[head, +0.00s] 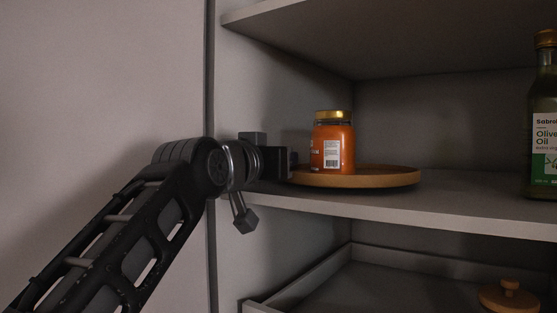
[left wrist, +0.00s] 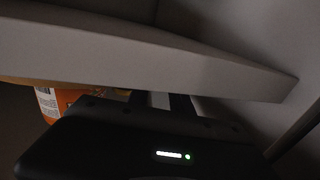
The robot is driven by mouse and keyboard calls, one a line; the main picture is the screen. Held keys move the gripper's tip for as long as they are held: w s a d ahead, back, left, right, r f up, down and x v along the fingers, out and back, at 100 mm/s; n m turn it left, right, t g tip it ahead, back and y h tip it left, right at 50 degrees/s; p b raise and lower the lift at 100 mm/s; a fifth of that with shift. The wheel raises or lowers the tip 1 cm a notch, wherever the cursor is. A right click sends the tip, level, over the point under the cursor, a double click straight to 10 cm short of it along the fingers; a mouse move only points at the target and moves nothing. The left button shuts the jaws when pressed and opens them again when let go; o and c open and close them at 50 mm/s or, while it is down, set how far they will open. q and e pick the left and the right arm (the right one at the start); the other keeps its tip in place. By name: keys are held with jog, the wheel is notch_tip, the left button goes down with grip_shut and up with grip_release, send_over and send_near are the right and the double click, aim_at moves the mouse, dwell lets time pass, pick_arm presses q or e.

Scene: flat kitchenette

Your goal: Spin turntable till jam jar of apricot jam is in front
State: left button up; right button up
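The jam jar (head: 333,143) has orange contents and a gold lid, with a white barcode label facing me. It stands upright on the left part of the round wooden turntable (head: 385,179), on the middle shelf. My left gripper (head: 288,163) is at the turntable's left edge, just left of the jar; I cannot tell whether it touches. Its fingers are mostly hidden, so its opening is unclear. In the left wrist view the orange jar (left wrist: 47,104) shows in part at the left, beside the dark gripper body. My right gripper is not in view.
An olive oil bottle (head: 543,125) stands on the same shelf at the right. A shelf (head: 400,35) runs above, and a lower tray (head: 300,277) holds a wooden-knobbed lid (head: 509,295). The shelf between turntable and bottle is clear.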

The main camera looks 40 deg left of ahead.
pick_arm(q)
jog(key=shift+o, duration=0.2)
jog(key=shift+s, duration=0.15)
jog(key=shift+s, duration=0.2)
jog(key=b+v, duration=0.2)
jog(key=v, duration=0.4)
jog(key=shift+s+d+b, duration=0.1)
jog(key=shift+s+b, duration=0.1)
jog(key=shift+b, duration=0.15)
jog(key=shift+s+d, duration=0.1)
jog(key=shift+s, duration=0.4)
